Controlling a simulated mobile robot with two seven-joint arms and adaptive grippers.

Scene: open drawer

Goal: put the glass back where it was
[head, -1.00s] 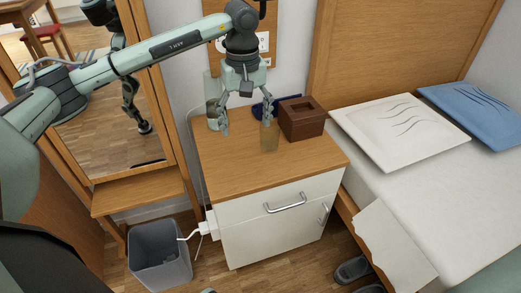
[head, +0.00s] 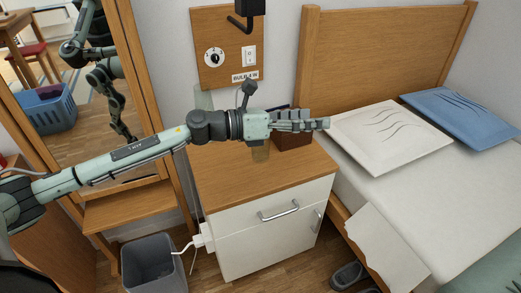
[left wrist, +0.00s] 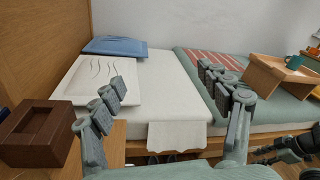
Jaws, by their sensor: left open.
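The glass does not show there. A dark jointed part, seemingly of my right arm, shows at that view's right edge; its jaws cannot be made out.
The brown box (left wrist: 38,133) stands at the cabinet's back right; my gripper hides part of it in the head view. A pale clear vessel (head: 204,98) stands behind my arm. The bed (head: 405,200) is at the right, a grey bin (head: 152,265) front left. The cabinet's front top is clear.

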